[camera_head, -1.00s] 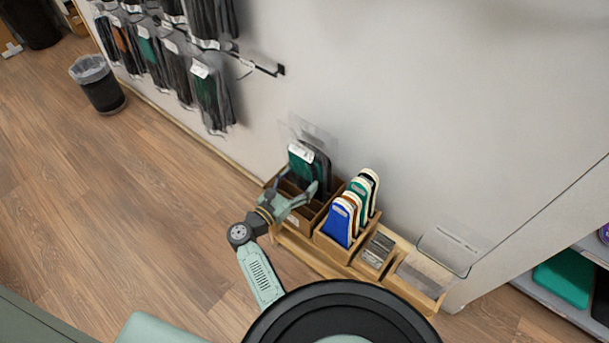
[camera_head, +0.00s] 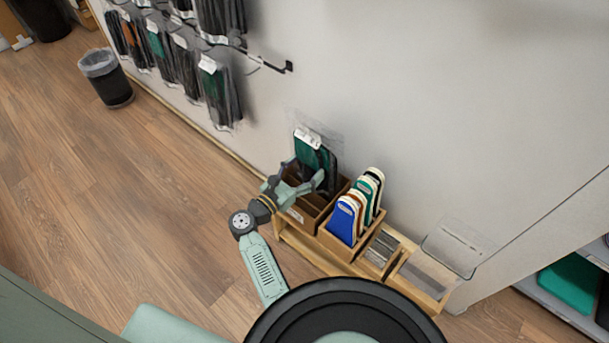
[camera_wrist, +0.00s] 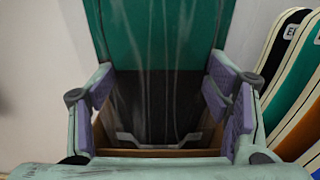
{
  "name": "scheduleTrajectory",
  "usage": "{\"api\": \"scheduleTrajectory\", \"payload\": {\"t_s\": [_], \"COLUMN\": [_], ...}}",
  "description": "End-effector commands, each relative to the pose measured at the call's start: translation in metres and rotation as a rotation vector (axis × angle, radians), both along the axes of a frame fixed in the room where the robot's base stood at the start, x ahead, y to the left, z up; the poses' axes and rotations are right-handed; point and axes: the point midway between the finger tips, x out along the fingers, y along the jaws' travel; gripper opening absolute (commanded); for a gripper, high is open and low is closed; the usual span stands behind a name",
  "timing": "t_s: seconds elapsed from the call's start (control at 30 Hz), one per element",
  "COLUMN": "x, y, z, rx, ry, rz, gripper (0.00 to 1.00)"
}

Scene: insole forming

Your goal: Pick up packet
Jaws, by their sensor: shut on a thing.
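The packet (camera_head: 317,160) is dark green with a white label at its top. It stands upright in the left compartments of a wooden organizer (camera_head: 312,221), its top well above the rim. My gripper (camera_head: 307,185) is shut on the packet from the front. In the wrist view the packet (camera_wrist: 160,40) is a clear glossy sleeve, green above and dark below, between the two purple-padded fingers (camera_wrist: 163,92). Its lower end is hidden behind the gripper and the box edge.
Blue, brown, green and black insoles (camera_head: 342,222) stand in the box just right of the packet. A clear holder (camera_head: 455,250) is at the rack's right end. The wall is close behind. More packets hang upper left, beside a bin (camera_head: 106,78).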

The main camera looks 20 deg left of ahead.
Motion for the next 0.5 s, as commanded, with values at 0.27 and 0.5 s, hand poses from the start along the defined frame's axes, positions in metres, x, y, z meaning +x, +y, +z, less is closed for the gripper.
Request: {"api": "scheduleTrajectory", "payload": {"t_s": [0.27,0.5], "x": [0.000,-0.027], "y": [0.000,0.010], "z": [0.058,0.072], "rx": [0.004,0.001], "ry": [-0.004,0.001], "rz": [-0.001,0.004], "gripper": [0.41,0.41]}}
